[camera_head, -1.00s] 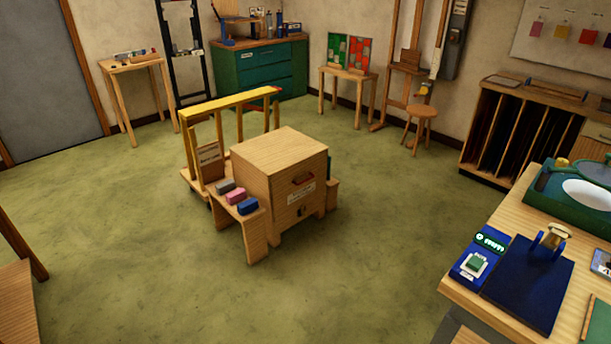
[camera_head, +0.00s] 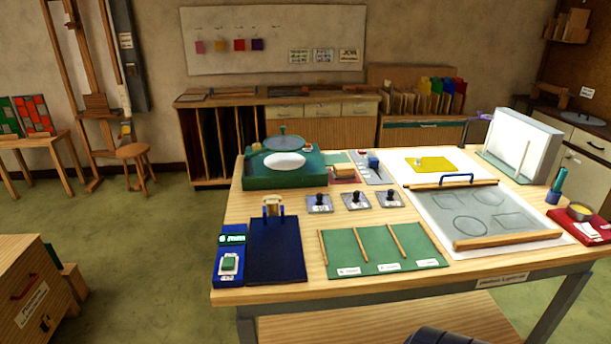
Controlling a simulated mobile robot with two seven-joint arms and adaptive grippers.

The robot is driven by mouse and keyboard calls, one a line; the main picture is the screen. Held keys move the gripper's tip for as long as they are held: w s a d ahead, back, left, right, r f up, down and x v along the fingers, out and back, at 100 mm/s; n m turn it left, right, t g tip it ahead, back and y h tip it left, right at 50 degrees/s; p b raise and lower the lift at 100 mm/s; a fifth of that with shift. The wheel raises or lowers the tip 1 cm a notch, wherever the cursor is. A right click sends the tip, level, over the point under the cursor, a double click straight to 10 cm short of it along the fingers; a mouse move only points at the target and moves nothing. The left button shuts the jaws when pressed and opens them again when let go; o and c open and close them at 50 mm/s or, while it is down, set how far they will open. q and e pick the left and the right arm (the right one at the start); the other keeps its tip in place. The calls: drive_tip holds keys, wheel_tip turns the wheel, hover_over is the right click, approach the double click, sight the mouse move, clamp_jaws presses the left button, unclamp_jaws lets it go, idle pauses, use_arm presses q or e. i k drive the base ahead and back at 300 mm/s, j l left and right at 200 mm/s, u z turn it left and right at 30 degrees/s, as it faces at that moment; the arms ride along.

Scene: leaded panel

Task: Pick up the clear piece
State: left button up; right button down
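No piece that I can surely name as the clear piece shows in the head view. A pale grey sheet (camera_head: 450,217) on the right of the worktable has several outlined rounded and four-sided shapes on it; I cannot tell whether these are drawn or are see-through pieces. A wooden bar with a blue handle (camera_head: 456,180) lies along its back edge and a wooden bar (camera_head: 508,239) along its front edge. A yellow square (camera_head: 433,164) with a small pale item on it lies behind. Neither gripper is in view. A dark rounded shape at the bottom edge may be part of me.
The worktable (camera_head: 232,298) also carries a blue board (camera_head: 277,262), a green mat (camera_head: 368,262) with three sticks, a green round-topped device (camera_head: 264,173), a white upright panel (camera_head: 526,140) and a red tray (camera_head: 582,231). A wooden cabinet (camera_head: 35,290) stands left, with open floor between.

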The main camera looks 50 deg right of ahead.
sight(319, 204)
drive_tip(key=z, duration=1.8)
